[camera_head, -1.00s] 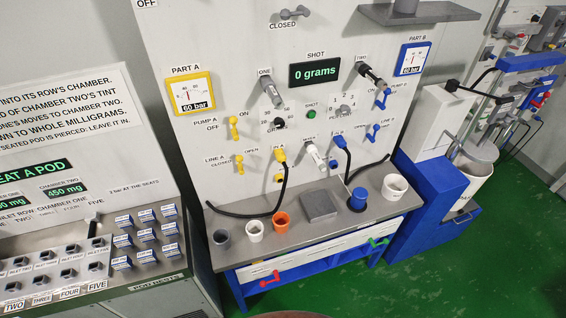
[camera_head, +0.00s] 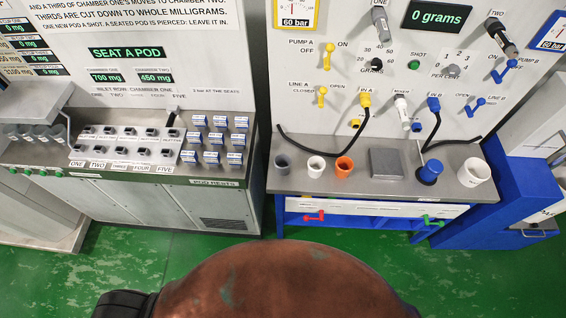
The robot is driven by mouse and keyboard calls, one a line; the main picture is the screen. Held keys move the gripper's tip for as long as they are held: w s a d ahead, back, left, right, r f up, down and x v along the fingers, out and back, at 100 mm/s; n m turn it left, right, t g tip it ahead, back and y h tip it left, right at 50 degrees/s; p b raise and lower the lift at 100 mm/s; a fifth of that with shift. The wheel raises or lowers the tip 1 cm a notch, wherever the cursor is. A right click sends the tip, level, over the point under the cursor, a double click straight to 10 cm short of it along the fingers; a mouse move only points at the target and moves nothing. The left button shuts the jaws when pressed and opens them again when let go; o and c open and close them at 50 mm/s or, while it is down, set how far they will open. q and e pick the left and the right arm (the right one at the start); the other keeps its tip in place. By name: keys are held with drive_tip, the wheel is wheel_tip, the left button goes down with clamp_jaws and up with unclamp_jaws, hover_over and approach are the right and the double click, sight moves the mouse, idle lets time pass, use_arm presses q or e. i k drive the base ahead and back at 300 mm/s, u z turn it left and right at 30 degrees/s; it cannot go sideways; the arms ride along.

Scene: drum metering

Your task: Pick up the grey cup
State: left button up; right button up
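The grey cup (camera_head: 283,164) stands upright on the grey metal bench top (camera_head: 300,184), at its left end. A white cup (camera_head: 316,166) stands just to its right, and an orange cup (camera_head: 344,167) stands right of that. Neither of my grippers is in view, and nothing is touching the grey cup.
A flat grey block (camera_head: 386,163), a blue container (camera_head: 430,172) and a larger white cup (camera_head: 473,173) stand farther right on the bench. Black hoses (camera_head: 322,155) hang behind the cups. A pod cabinet (camera_head: 185,208) stands left, across a gap. Green floor lies in front.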

sight(282, 162)
drive_tip(key=u, duration=0.05)
drive_tip(key=k, duration=0.5)
drive_tip(key=u, duration=1.5)
drive_tip(key=i, duration=1.7)
drive_tip(key=z, duration=1.55)
